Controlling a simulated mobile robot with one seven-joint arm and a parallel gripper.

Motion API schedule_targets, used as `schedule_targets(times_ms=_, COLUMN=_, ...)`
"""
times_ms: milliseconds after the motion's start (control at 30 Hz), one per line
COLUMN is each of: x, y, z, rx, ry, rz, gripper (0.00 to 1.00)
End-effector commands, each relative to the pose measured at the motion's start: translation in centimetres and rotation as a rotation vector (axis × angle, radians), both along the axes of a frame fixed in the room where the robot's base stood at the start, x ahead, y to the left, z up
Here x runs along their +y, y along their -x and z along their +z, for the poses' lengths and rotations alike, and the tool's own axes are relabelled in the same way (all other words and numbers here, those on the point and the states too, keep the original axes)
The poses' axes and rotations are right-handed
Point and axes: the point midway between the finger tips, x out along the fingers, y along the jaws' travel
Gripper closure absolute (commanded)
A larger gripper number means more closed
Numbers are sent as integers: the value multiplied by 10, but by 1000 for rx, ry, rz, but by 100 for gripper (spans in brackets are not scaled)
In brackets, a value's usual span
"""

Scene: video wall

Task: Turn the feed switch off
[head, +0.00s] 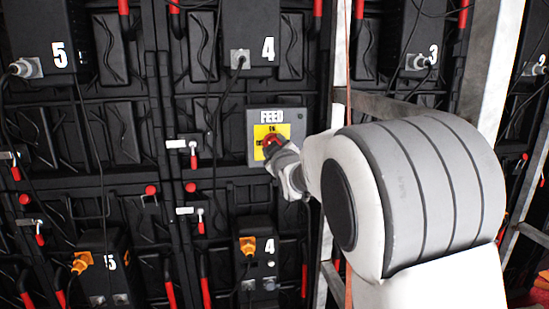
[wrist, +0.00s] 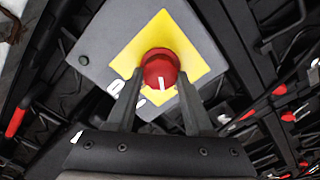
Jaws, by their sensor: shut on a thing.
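The feed switch is a red round knob (head: 269,142) on a yellow plate (head: 258,131) on a grey box (head: 290,120) lettered FEED, in the middle of the head view. In the wrist view the red knob (wrist: 160,62) shows a white line that points down the picture, towards my gripper's palm. My gripper (wrist: 160,78) has one finger on each side of the knob and is shut on it. In the head view my gripper (head: 273,147) reaches the knob from the right and covers part of it. Small lettering on the plate is partly hidden and unclear.
Black wall modules with numbers surround the box, such as 4 (head: 266,75) and 5 (head: 30,40). Cables, red handles and small levers (head: 192,150) stick out nearby. A pale metal upright (head: 342,60) stands to the right of the box, close to my arm.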

Motion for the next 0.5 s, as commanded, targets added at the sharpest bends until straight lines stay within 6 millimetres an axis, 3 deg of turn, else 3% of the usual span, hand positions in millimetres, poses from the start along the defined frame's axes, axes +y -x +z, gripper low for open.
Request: schedule_targets(times_ms=500, x=2, y=0, z=-5, rx=-86, ry=418, rz=1, gripper=100)
